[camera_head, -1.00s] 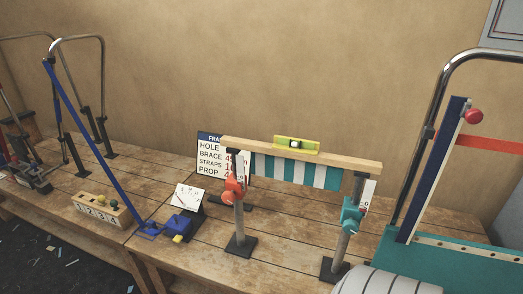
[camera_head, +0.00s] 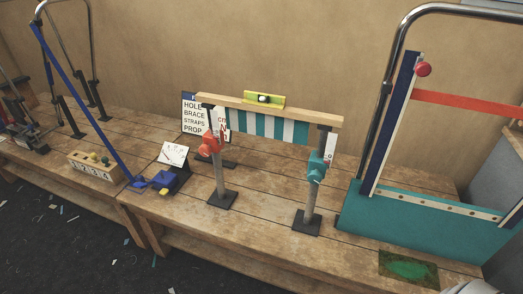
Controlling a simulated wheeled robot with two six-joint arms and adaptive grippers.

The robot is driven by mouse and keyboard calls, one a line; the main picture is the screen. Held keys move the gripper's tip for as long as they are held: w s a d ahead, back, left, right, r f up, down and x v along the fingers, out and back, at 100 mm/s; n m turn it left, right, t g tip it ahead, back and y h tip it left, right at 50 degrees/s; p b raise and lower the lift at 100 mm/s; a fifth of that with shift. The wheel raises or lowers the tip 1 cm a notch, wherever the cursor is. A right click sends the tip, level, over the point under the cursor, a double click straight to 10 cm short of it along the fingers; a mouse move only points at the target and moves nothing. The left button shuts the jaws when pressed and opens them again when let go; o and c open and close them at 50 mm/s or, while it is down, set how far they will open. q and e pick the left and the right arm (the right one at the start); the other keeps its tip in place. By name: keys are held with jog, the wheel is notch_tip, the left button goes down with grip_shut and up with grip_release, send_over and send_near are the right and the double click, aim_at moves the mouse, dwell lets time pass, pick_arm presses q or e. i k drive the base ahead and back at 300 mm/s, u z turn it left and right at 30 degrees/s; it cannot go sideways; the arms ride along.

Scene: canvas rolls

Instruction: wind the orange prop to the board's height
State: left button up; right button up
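The orange prop (camera_head: 210,146) is a grey post with an orange-red collar, standing upright on a dark foot plate on the bench. A white scale strip (camera_head: 221,125) is beside its collar. A similar teal prop (camera_head: 316,166) stands to its right. A wooden beam (camera_head: 300,114) lies across both tops, with a yellow-green spirit level (camera_head: 264,99) on it; its bubble is too small to read. The white board (camera_head: 193,118) behind lists HOLE, BRACE, STRAPS and PROP; the orange prop hides its figures. Neither gripper is in view.
A striped teal and white cloth (camera_head: 265,126) hangs below the beam. A blue tool (camera_head: 166,180) with a tilted card, and a numbered wooden block (camera_head: 95,165), are at left. A teal panel (camera_head: 425,215) stands at right near a green patch (camera_head: 407,268). The bench front is clear.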

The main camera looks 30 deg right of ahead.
aim_at(205, 150)
jog(key=z, duration=0.95)
jog(key=i, duration=0.35)
